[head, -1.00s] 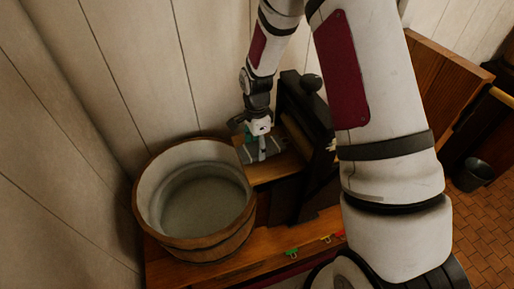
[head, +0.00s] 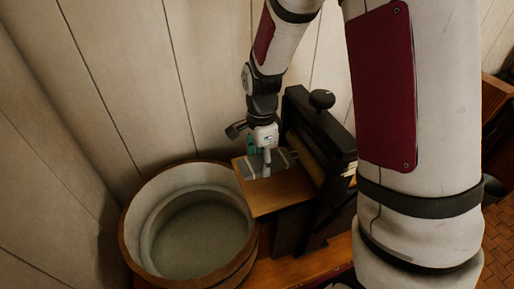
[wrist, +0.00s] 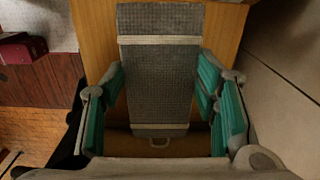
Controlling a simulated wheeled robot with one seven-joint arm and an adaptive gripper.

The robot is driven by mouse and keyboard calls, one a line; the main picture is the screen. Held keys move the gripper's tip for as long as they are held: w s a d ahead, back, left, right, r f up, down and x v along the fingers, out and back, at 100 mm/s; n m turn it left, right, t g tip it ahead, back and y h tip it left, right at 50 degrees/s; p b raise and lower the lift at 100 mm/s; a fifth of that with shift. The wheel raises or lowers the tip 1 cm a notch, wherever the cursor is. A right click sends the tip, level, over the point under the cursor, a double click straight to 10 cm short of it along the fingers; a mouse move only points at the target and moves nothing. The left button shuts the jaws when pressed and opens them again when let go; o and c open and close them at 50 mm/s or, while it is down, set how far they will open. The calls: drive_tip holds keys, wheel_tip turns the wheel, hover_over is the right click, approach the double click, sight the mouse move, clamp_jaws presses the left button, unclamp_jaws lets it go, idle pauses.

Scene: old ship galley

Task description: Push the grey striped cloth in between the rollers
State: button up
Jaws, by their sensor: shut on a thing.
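The grey striped cloth (head: 284,160) lies flat on a wooden feed board (head: 277,195) in front of the wringer. In the wrist view the cloth (wrist: 160,85) is a long, folded grey strip with pale stripes across it and a small loop at its lower end. My gripper (head: 266,172) is low over the board; its teal-padded fingers (wrist: 162,80) close on the cloth's two long sides. The rollers (head: 308,157) sit inside the dark wringer frame (head: 327,132), right of the cloth. In the head view, my gripper hides part of the cloth, and I cannot tell whether its edge touches the rollers.
A round wooden tub (head: 200,235) of greyish water stands left of the board. A black knob (head: 321,98) tops the wringer frame. The plank wall (head: 130,80) rises close behind. My own arm covers much of the right side.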

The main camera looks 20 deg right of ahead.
sight(275, 175)
drive_tip(key=shift+s+d+f+b, duration=0.15)
drive_tip(key=shift+f+b, duration=0.4)
drive_tip(key=shift+f, duration=0.65)
drive_tip(key=shift+d+f+b, duration=0.2)
drive_tip(key=shift+f+b, duration=0.15)
drive_tip(key=shift+f, duration=0.2)
drive_tip(key=shift+d+f+b, duration=0.15)
drive_tip(key=shift+f+b, duration=0.2)
drive_tip(key=shift+f, duration=0.15)
drive_tip(key=shift+f, duration=0.1)
drive_tip(key=shift+d, duration=1.85)
drive_tip(key=o, duration=1.4)
drive_tip(key=shift+c, duration=0.2)
